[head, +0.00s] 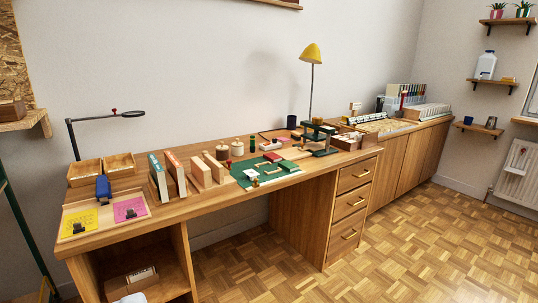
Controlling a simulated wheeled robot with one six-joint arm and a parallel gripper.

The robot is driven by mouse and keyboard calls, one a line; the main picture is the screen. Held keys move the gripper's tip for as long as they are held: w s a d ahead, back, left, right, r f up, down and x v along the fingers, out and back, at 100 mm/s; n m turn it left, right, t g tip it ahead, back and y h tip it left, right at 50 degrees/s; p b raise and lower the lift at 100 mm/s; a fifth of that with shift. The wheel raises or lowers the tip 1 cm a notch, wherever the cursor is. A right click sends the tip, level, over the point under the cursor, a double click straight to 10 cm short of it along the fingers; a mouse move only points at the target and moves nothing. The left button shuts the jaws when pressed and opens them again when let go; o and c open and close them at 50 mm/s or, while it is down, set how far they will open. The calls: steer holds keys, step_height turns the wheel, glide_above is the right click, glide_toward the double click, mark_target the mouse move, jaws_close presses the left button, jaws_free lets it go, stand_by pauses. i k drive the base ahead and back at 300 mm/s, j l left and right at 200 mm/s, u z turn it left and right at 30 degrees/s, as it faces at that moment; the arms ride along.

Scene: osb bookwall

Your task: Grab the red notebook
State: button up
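A small flat red item (272,157) lies on the green mat (243,182) on the long wooden desk; it may be the red notebook, but it is too small to be sure. A red-orange upright book (175,165) stands farther left on the desk, beside a teal upright book (156,171). My gripper does not show in this view, and nothing is seen touching the red item or the books.
The desk (180,210) also carries wooden boxes (102,167), yellow and pink pads (79,222), wooden blocks (207,170) and a yellow lamp (312,53). A drawer unit (352,205) supports its right end. The parquet floor (400,255) in front is clear.

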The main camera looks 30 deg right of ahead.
mark_target(271, 157)
steer(key=i+l+z, duration=0.15)
steer(key=i+z, duration=0.25)
steer(key=i, duration=0.25)
steer(key=i+z, duration=0.45)
steer(key=i, duration=0.15)
steer(key=i+l+u, duration=0.25)
steer(key=i+l, duration=0.3)
steer(key=i+l+u, duration=0.25)
steer(key=i+l, duration=0.35)
